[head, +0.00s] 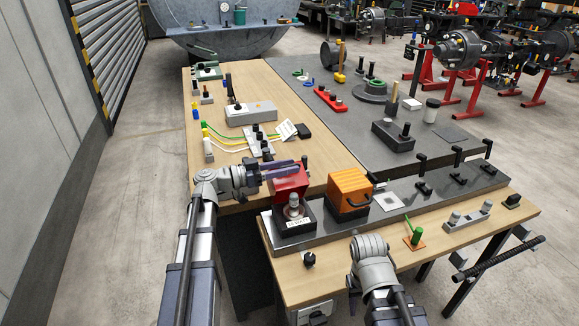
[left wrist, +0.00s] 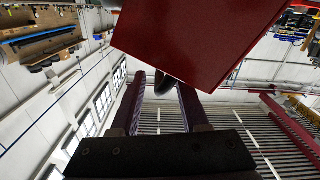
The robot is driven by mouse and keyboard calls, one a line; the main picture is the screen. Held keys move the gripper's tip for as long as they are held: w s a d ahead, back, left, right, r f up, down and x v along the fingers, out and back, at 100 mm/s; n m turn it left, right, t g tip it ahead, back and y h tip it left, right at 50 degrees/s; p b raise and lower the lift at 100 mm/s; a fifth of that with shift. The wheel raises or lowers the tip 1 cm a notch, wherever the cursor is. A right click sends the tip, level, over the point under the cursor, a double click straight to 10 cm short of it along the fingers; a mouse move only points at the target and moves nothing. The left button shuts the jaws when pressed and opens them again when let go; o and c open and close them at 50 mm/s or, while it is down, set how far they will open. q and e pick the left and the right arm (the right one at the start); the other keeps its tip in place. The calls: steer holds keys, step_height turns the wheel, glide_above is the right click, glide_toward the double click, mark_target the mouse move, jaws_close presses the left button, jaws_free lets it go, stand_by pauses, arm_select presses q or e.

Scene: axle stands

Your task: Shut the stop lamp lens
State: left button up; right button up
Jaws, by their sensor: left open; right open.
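The stop lamp lens (head: 291,179) is a red, box-like cover standing raised at the back of a dark lamp housing (head: 288,226). A pale bulb-like part (head: 294,206) shows uncovered in front of it. My left gripper (head: 289,168) is open, with its purple fingers at the lens's upper left side; I cannot tell whether they touch it. In the left wrist view, the red lens (left wrist: 195,40) fills the top centre, just beyond the two spread fingers (left wrist: 163,85). A dark curved part shows between them. My right arm's wrist shows at the bottom, but its fingers are hidden.
An orange box (head: 348,190) with a black handle stands right of the lamp on the same dark plate (head: 412,205). A green post (head: 416,236) and a grey block (head: 467,216) sit on the wooden bench in front. A grey block (head: 251,114) and wires lie behind.

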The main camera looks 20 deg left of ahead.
arm_select(q)
steer(key=shift+w+d, duration=0.25)
steer(key=shift+d, duration=0.15)
jaws_close()
stand_by(1.3)
